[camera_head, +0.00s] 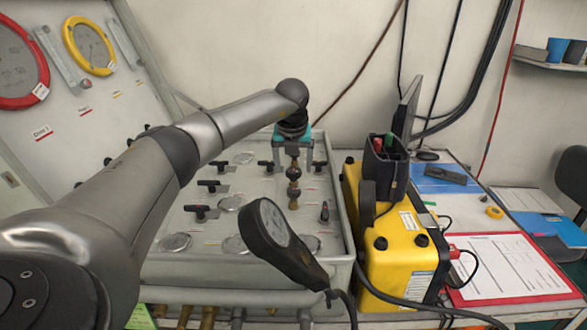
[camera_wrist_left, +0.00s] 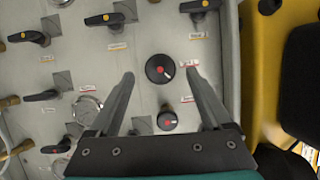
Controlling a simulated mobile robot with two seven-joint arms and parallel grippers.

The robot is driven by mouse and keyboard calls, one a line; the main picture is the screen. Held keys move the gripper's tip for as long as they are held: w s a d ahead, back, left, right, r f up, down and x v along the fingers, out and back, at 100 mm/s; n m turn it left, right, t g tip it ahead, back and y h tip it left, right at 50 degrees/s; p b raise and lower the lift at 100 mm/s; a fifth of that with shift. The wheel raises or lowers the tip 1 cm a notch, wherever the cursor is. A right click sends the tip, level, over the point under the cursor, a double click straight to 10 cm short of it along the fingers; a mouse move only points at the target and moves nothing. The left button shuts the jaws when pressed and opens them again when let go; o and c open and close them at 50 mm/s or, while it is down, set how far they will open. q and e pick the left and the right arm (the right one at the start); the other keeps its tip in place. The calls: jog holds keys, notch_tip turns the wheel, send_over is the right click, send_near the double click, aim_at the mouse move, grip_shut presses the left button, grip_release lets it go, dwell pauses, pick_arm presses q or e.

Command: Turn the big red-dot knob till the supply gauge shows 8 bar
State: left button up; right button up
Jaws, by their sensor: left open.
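The big red-dot knob (camera_wrist_left: 155,64) is a black round knob on the grey panel, with a white mark toward its lower right in the left wrist view. The two fingers of my left gripper (camera_wrist_left: 159,73) stand wide apart, one on each side of it, with gaps between. A smaller red-dot knob (camera_wrist_left: 167,122) sits below it. I cannot tell which dial is the supply gauge. My right gripper is out of view.
A black-cased gauge (camera_head: 275,221) stands over the panel's front; its reading is illegible. Black lever valves (camera_head: 200,211) and brass fittings (camera_head: 293,188) cover the panel. Red-rimmed (camera_head: 18,66) and yellow-rimmed gauges (camera_head: 90,46) are on the lid. A yellow box (camera_head: 404,262) stands close on the right.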

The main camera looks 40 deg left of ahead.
pick_arm(q)
jog(key=shift+x, duration=0.9)
jog(key=shift+c, duration=0.3)
grip_shut()
